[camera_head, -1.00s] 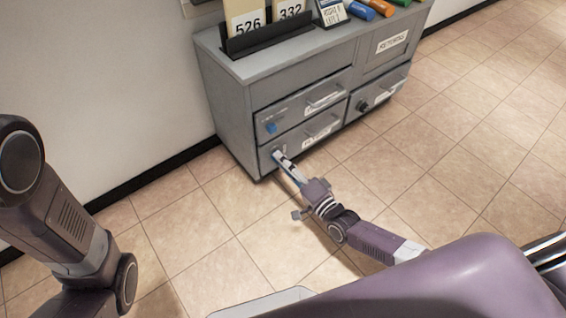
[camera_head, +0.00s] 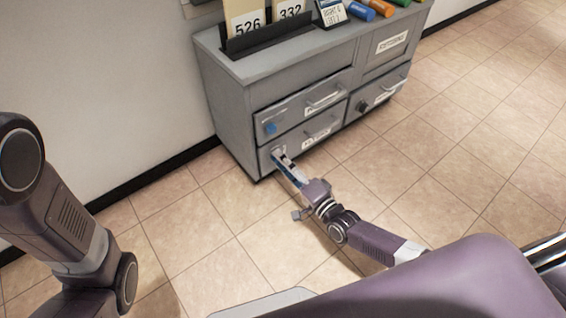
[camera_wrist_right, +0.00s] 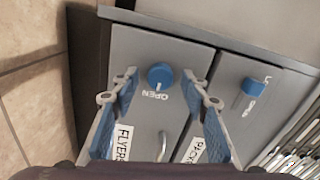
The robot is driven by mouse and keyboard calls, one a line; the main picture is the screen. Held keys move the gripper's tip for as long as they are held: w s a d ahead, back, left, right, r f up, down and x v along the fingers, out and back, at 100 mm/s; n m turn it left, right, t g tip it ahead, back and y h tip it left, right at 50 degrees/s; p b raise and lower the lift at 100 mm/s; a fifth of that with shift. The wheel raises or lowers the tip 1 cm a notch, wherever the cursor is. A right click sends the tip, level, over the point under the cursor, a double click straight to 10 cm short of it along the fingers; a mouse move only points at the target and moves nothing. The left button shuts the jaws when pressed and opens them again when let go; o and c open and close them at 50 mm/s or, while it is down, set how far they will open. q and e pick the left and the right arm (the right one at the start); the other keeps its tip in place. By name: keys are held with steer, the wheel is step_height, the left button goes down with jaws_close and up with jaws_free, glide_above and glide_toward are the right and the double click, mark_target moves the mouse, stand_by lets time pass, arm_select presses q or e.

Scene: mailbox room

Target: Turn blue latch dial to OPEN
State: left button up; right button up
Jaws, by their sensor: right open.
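In the right wrist view a round blue dial (camera_wrist_right: 160,76) sits on the lower drawer marked FLYERS (camera_wrist_right: 125,143), with the word OPEN printed beside it. My right gripper (camera_wrist_right: 160,90) is open, its blue-padded fingers on either side of the dial with visible gaps. I cannot tell how far the fingertips are from the drawer face. In the head view the right gripper (camera_head: 279,156) is at the lower left drawer and hides its dial. A second blue dial (camera_head: 270,127) is on the drawer above; it also shows in the wrist view (camera_wrist_right: 255,87). My left gripper is out of view.
The grey cabinet (camera_head: 232,120) stands against the wall, with number cards (camera_head: 247,25) and coloured cylinders (camera_head: 370,8) on top. A black dial (camera_head: 362,106) is on the lower right drawer. Drawer handles (camera_head: 322,130) stick out nearby. The tiled floor (camera_head: 470,170) in front is clear.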

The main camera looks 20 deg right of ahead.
steer(key=v, duration=1.2)
